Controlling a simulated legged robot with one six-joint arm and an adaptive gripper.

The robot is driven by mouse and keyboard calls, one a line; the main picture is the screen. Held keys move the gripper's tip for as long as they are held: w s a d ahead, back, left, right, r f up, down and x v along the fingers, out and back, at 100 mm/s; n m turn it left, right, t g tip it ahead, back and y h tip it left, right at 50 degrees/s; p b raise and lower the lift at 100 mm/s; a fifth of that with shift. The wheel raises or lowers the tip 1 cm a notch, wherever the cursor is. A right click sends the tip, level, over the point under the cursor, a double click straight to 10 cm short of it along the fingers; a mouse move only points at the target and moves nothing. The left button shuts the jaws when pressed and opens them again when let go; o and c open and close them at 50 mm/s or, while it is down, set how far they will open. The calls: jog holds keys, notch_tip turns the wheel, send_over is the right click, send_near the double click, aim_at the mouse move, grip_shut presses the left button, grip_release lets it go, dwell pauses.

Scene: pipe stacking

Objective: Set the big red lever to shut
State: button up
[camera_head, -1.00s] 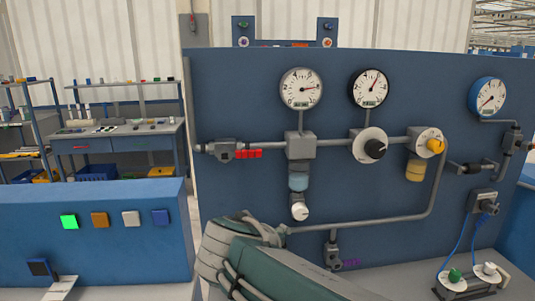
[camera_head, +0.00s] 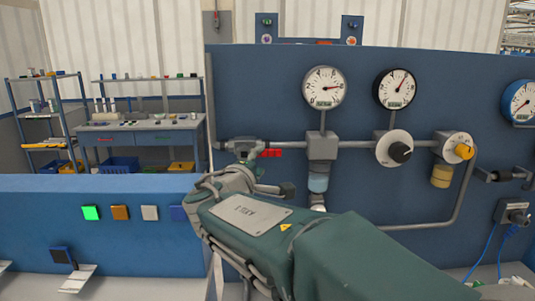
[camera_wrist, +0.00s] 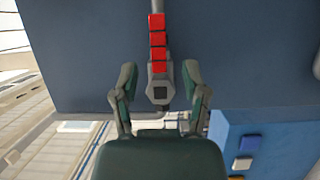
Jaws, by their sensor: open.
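The red lever (camera_head: 270,153) lies horizontal, in line with the grey pipe, and points right from its grey valve body at the left end of the panel. In the wrist view the segmented red lever (camera_wrist: 157,43) points to the top of the picture, with the grey valve (camera_wrist: 160,90) below it. My gripper (camera_wrist: 158,72) is open, with one finger on each side of the valve and the lever's lower end. I cannot tell whether a finger touches them. In the head view my gripper partly hides the valve.
Dial gauges (camera_head: 324,87), a black knob (camera_head: 400,152) and a yellow knob (camera_head: 463,151) are on the blue panel right of the lever. A low blue wall with a lit green button (camera_head: 91,213) stands at the left. My arm covers the lower middle.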

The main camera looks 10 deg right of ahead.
aim_at(268, 155)
jog(key=x, duration=0.6)
jog(key=shift+s+d, duration=0.2)
jog(key=shift+a, duration=0.15)
grip_shut()
